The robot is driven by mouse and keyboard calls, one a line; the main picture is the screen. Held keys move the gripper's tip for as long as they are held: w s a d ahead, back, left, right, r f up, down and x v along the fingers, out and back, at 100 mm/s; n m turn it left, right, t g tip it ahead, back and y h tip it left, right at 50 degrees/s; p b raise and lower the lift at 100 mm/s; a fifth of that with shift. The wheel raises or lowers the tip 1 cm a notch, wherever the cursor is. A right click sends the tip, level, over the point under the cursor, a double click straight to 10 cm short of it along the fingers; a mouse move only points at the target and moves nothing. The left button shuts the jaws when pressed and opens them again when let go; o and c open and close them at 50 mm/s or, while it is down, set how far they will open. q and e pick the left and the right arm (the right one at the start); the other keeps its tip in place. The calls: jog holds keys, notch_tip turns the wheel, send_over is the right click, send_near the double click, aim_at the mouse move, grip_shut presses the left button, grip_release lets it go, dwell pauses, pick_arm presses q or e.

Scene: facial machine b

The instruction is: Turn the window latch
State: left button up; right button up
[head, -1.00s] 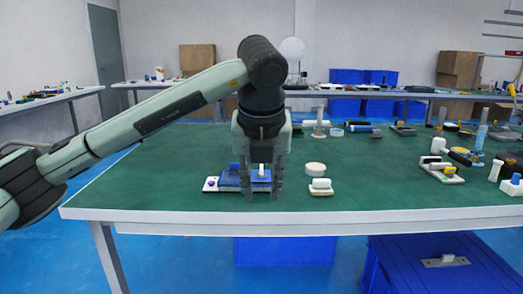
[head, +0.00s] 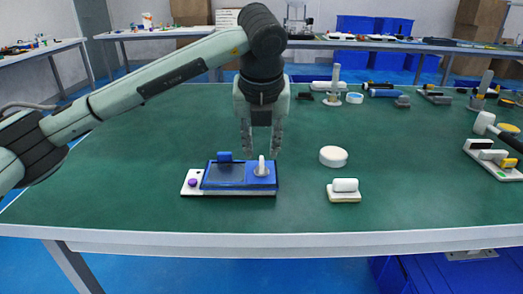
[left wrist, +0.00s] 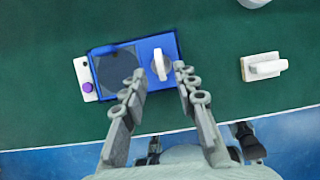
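A blue device (head: 237,189) with a dark window panel (head: 224,174) lies on the green table. It also shows in the left wrist view (left wrist: 130,45). The white latch (head: 262,168) stands up from its right part and shows as a white handle in the left wrist view (left wrist: 161,64). My left gripper (head: 260,150) is open, fingers pointing down, with its tips around the latch's upper end in the head view. In the left wrist view the latch lies between the fingertips (left wrist: 162,78), with gaps on both sides. My right gripper is not in view.
A white strip with a purple button (head: 192,183) sits at the device's left end. To the right are a white round puck (head: 333,156) and a small white block on a base (head: 344,190). Several other items stand farther right and back. The table's front edge (head: 300,240) is near.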

aim_at(262, 158)
pick_arm(q)
jog(key=shift+x, duration=1.8)
jog(key=shift+c, duration=0.2)
grip_shut()
